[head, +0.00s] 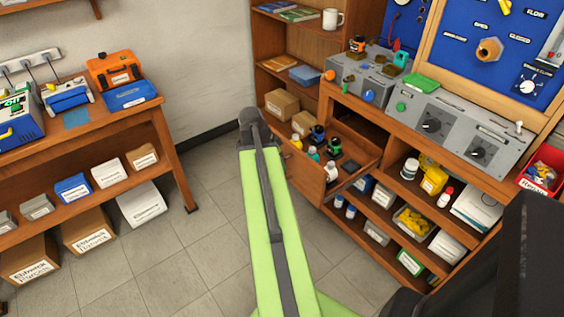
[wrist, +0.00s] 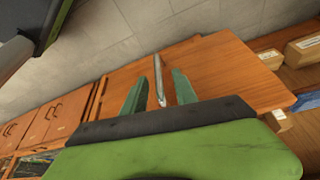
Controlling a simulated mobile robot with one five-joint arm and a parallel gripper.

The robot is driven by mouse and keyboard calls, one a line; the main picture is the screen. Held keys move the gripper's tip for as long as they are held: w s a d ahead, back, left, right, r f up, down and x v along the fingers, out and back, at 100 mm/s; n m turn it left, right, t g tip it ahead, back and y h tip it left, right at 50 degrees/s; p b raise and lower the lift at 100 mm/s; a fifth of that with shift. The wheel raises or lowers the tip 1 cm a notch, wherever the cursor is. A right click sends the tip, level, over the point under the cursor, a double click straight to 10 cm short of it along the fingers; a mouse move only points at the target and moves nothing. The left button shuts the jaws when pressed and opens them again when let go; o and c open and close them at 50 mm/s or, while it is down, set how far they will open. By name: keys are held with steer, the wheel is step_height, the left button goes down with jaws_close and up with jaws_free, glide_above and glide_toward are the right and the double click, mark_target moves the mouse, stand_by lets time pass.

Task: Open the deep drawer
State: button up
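The deep drawer (head: 307,180) is the wooden drawer in the workbench in the head view. It stands pulled out, with several bottles and jars inside. Its broad wooden front (wrist: 225,70) fills the middle of the wrist view. A metal bar handle (wrist: 157,78) stands out from that front. My gripper (wrist: 160,88) has its two teal fingers apart, one on each side of the handle, with a visible gap on both sides. In the head view my green arm reaches toward the drawer and hides part of its front; the fingers do not show there.
A wooden table (head: 130,115) with equipment stands at left. Grey tiled floor (head: 210,215) between them is clear. Closed cabinet doors (wrist: 40,125) show at left in the wrist view.

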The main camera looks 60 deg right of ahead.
steer(key=p+v, duration=1)
steer(key=v, duration=0.2)
steer(key=shift+r, duration=0.3)
steer(key=shift+w, duration=0.15)
steer(key=w+a+n+t, duration=0.1)
steer(key=w+a+n, duration=0.2)
steer(key=w+a, duration=0.6)
steer(key=w+a+n+t, duration=0.1)
steer(key=w+a+n, duration=0.3)
steer(key=a, duration=0.9)
steer(key=a+f+n+y, duration=0.1)
steer(key=a+n+y, duration=0.3)
steer(key=a+n, duration=1.2)
steer(key=w+a, duration=0.1)
steer(key=a, duration=0.5)
steer(key=shift+a+f+n, duration=0.3)
steer(key=shift+a+n, duration=0.1)
